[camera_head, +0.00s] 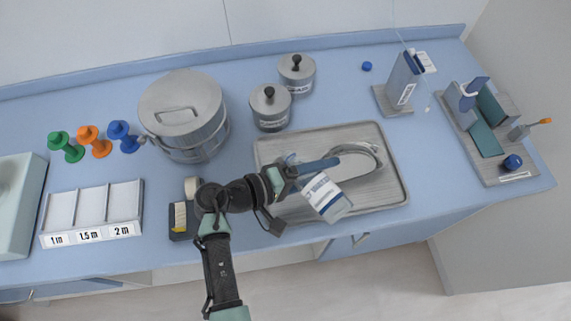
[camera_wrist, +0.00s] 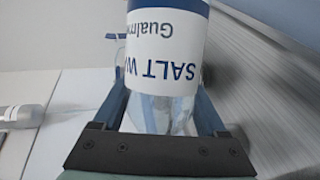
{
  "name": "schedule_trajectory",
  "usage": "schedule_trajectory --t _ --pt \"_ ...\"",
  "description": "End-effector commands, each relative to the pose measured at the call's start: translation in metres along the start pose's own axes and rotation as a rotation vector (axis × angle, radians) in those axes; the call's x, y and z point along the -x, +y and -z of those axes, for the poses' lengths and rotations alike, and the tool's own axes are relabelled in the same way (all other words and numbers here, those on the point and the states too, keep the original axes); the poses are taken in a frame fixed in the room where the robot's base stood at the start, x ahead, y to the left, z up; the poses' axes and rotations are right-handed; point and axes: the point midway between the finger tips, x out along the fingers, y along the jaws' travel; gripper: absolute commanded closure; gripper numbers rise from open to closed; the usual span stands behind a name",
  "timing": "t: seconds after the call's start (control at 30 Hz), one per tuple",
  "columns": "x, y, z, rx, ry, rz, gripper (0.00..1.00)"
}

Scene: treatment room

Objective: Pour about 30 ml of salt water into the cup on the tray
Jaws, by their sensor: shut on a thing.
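My gripper (camera_head: 312,174) is shut on a clear bottle (camera_head: 328,197) with a white and blue label, above the left part of the steel tray (camera_head: 391,190). The bottle lies tilted across the jaws in the head view. In the wrist view the bottle (camera_wrist: 165,50) fills the space between the fingers, and its label reads "SALT W…" upside down. A curved steel dish (camera_head: 372,151) sits on the tray to the right of the gripper. I cannot make out a cup on the tray; my gripper and the bottle cover part of it. No liquid stream is visible.
Two lidded canisters (camera_head: 271,108) (camera_head: 297,73) stand behind the tray, with a large lidded pot (camera_head: 184,112) to the left. A box on a stand (camera_head: 403,79) is behind right. A grey board (camera_head: 492,150) with items lies far right. A sectioned bin (camera_head: 92,213) is left.

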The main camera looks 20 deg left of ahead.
Motion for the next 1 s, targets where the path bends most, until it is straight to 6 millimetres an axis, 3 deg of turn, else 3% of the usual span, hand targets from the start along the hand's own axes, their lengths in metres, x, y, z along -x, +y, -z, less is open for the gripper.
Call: schedule_trajectory --t 1.0 --pt "-0.008 0.002 -0.014 0.023 -0.006 -0.008 0.96"
